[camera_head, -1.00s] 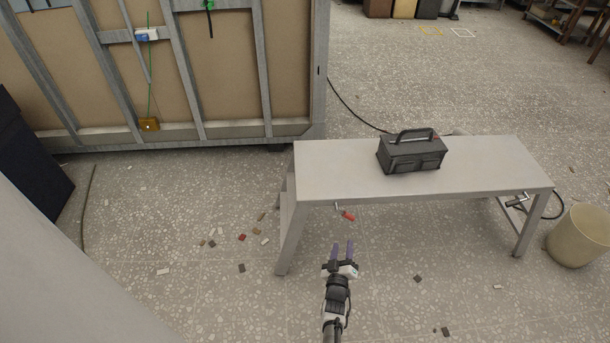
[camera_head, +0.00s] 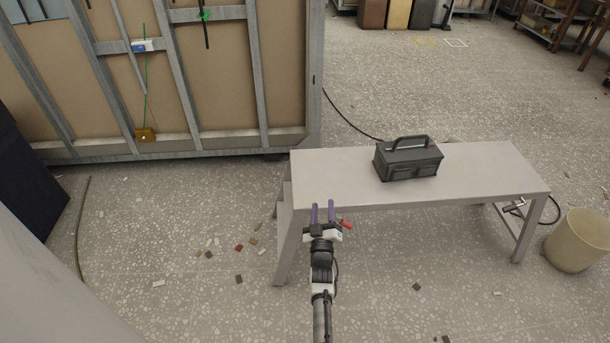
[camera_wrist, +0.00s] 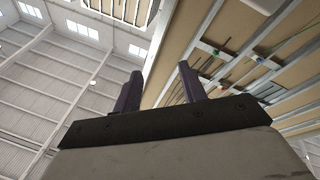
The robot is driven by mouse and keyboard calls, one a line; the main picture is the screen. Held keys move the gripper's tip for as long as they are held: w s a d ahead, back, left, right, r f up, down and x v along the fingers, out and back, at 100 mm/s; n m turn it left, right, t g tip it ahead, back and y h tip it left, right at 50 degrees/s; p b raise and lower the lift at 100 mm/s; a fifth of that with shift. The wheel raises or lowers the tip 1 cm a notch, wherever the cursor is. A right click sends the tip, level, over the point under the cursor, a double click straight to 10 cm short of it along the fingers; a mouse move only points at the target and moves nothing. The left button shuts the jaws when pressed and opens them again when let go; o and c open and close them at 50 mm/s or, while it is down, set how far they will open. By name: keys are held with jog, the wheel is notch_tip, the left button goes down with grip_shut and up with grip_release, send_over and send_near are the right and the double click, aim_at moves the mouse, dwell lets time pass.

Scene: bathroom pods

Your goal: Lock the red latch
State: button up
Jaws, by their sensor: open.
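The red latch (camera_head: 347,225) is a small red handle just below the front edge of the grey bench, left of its middle. In the head view only its red end shows, at the right side of my gripper (camera_head: 322,210); the rest is hidden behind my gripper. My gripper is open and empty, with two purple fingers pointing away toward the bench's front edge. Whether it touches the latch cannot be told. In the wrist view my gripper's fingers (camera_wrist: 160,82) stand apart with nothing between them, and the latch is not in that view.
The bench (camera_head: 470,185) carries a dark toolbox (camera_head: 408,163). A beige bin (camera_head: 577,242) stands at its right end. A framed wall panel (camera_head: 225,90) rises behind left. Small scraps (camera_head: 239,248) lie on the floor left of the bench. A black cable (camera_head: 350,117) runs behind it.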

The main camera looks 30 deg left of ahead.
jog(key=a+r+y, duration=0.3)
jog(key=a+r, duration=0.3)
jog(key=r, duration=0.7)
jog(key=shift+s+t+b, duration=0.25)
jog(key=shift+t+b, duration=0.05)
jog(key=shift+b, duration=0.1)
